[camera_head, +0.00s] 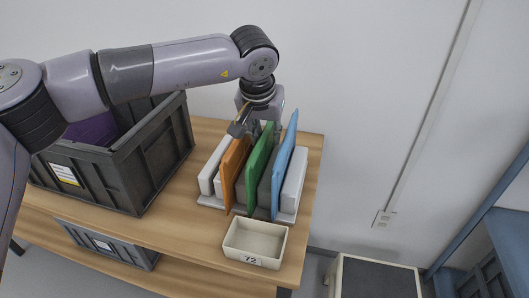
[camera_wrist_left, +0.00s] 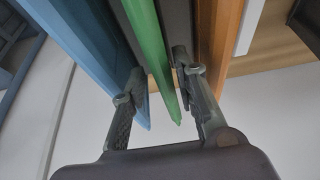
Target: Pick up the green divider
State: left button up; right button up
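The green divider (camera_head: 259,172) stands upright in a white rack (camera_head: 287,217) between an orange divider (camera_head: 234,165) and a dark grey one (camera_head: 266,190). My left gripper (camera_head: 260,130) is above the rack, pointing down at the divider's top rear. In the left wrist view the green divider (camera_wrist_left: 150,48) passes between the fingers of my open gripper (camera_wrist_left: 160,72). There is a gap on its left side; the right finger is very close, and I cannot tell whether it touches. My right gripper is not in view.
A blue divider (camera_head: 284,165) stands right of the green one. A cream bin marked 72 (camera_head: 240,254) sits in front of the rack. A large dark grey crate (camera_head: 157,160) stands at left on the wooden table (camera_head: 190,222). The wall is close behind.

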aim_at(264, 158)
pick_arm(q)
jog(key=x, duration=0.4)
jog(key=shift+a+f, duration=0.15)
jog(key=shift+c, duration=0.8)
jog(key=c, duration=0.4)
grip_shut()
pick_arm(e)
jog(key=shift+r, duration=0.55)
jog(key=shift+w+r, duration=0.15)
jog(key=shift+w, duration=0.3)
